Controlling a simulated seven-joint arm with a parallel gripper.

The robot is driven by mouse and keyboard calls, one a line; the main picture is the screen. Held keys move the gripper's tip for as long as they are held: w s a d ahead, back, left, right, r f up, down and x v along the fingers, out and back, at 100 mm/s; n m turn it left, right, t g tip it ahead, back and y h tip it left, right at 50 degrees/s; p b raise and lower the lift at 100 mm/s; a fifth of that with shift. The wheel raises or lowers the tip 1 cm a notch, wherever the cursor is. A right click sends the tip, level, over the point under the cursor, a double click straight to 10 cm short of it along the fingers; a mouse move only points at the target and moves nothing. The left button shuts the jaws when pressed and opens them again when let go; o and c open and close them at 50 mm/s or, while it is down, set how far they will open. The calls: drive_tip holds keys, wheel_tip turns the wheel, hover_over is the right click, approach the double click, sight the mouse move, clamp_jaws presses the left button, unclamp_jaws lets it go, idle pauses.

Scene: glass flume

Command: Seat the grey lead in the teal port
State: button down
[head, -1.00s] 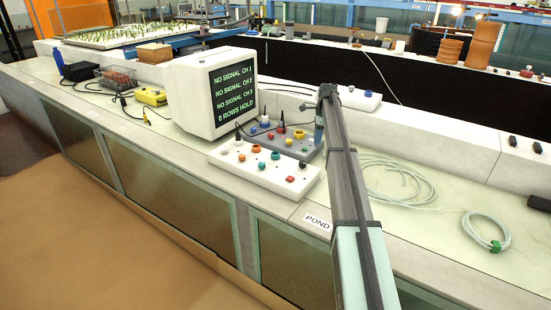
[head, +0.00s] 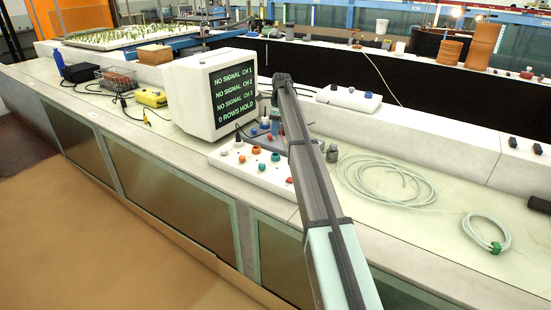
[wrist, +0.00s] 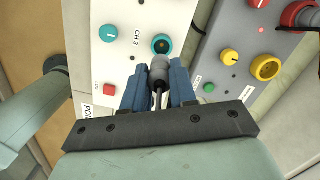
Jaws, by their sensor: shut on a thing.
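My gripper (wrist: 159,72) shows in the wrist view with its two blue fingers shut on the grey lead's plug (wrist: 158,68). The plug points toward the teal port (wrist: 162,43), a teal ring with a dark centre on the white CH 3 panel (wrist: 133,60). The plug's tip appears just short of the ring's near edge in the picture; I cannot tell its height above the panel. In the head view my gripper (head: 275,122) is over the panels beside the monitor, and my arm hides part of them.
A grey panel (wrist: 235,75) with yellow and red fittings lies to the right. The monitor (head: 212,95) stands close to the left. Coiled pale tubing (head: 385,183) lies to the right.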

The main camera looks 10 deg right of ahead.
drive_tip(key=shift+f, duration=5)
drive_tip(key=c, duration=0.9)
unclamp_jaws()
drive_tip(key=shift+f, duration=0.1)
wheel_tip(320, 180, up, 12)
drive_tip(key=d, duration=0.1)
drive_tip(key=shift+s+d, duration=0.2)
drive_tip(key=shift+s, duration=0.05)
